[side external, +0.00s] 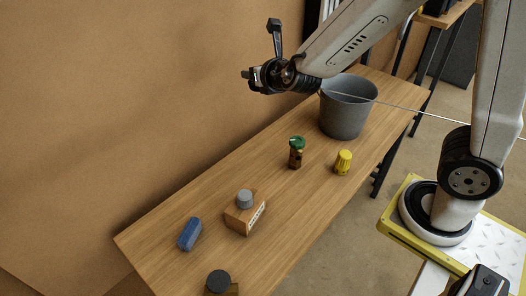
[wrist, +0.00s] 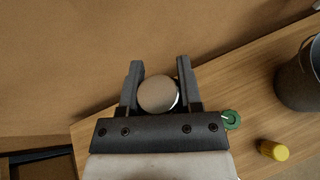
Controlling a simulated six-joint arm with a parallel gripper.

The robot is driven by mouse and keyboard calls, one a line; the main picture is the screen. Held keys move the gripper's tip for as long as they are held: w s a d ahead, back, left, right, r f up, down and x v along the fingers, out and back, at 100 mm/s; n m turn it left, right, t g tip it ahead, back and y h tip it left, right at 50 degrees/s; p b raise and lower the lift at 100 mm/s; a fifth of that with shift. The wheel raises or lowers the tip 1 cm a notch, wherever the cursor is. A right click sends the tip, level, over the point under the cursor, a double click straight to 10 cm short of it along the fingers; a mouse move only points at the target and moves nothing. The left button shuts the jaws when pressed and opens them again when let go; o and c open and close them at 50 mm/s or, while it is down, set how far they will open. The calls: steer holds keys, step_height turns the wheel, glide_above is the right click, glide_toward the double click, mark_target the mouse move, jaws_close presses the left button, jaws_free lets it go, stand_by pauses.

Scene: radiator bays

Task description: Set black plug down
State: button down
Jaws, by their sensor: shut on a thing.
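My gripper (side external: 253,75) is raised high in front of the brown wall, left of the grey bucket and clear of the table. In the wrist view, my gripper (wrist: 160,66) is shut on a round plug (wrist: 157,93) between its two fingers. The plug's face looks grey-brown there, so I cannot tell whether it is the black one. In the side view, the held plug is hard to make out against the dark gripper. A black round cap (side external: 218,280) sits at a wooden block at the table's near end, partly cut off by the frame.
The wooden table (side external: 185,272) carries a grey bucket (side external: 345,115), a green-topped brown piece (side external: 296,152), a yellow knobbed piece (side external: 343,162), a block with a grey cap (side external: 245,212) and a blue piece (side external: 189,234). Bare wood lies between them. The wall runs along the table's far side.

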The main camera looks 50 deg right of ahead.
steer(key=shift+d, duration=2.05)
steer(key=m+g+h, duration=0.3)
steer(key=m+h, duration=0.2)
glide_above(295, 229)
steer(key=w, duration=0.1)
steer(key=f, duration=2.8)
steer(key=shift+w+a+f, duration=0.1)
steer(key=shift+w+f, duration=0.1)
steer(key=shift+f, duration=0.15)
steer(key=shift+s+f, duration=0.3)
steer(key=shift+s, duration=0.45)
steer(key=shift+w, duration=0.1)
